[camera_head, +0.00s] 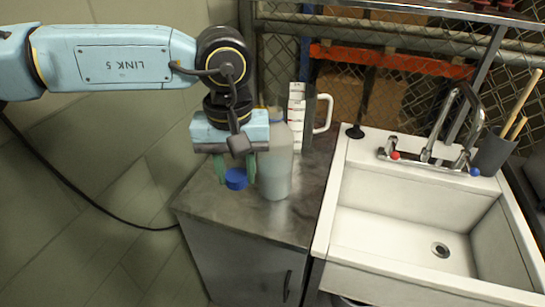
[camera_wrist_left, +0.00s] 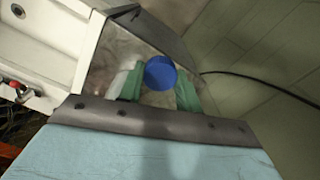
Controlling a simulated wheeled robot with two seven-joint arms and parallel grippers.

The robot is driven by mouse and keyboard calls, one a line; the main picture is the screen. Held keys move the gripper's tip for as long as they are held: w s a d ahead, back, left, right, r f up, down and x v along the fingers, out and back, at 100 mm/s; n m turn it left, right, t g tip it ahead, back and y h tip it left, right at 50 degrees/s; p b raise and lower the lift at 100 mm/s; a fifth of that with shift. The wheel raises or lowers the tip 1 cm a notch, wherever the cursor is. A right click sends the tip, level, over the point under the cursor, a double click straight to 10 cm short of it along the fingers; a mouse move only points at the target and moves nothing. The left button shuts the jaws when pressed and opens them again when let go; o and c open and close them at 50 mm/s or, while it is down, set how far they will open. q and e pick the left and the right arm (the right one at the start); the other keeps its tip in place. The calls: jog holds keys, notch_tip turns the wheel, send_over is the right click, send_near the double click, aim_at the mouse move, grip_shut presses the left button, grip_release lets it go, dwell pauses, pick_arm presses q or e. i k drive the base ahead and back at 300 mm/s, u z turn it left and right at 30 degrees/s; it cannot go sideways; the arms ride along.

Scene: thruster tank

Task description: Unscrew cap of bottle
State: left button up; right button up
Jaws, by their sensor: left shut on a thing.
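The bottle (camera_head: 276,172) is whitish and translucent and stands upright on the grey counter. My left gripper (camera_head: 236,172) is in front of it and to its left in the head view, pointing down. Its green fingers are shut on the blue cap (camera_head: 236,180), which is apart from the bottle's neck and above the counter. In the left wrist view the blue cap (camera_wrist_left: 160,73) shows between the two fingertips (camera_wrist_left: 158,88), and a pale part of the bottle (camera_wrist_left: 119,82) shows beside one finger. The bottle's top is partly hidden behind my gripper. My right gripper is not in view.
The counter (camera_head: 255,222) is bare in front of the bottle. Stacked white boxes (camera_head: 297,108) and a container with a white handle (camera_head: 324,113) stand behind it. A white sink (camera_head: 400,220) with a faucet (camera_head: 430,150) is to the right.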

aim_at(275, 166)
jog(key=z, duration=2.3)
jog(key=k, duration=0.7)
jog(key=u, duration=1.3)
jog(key=i, duration=0.95)
jog(key=z, duration=0.05)
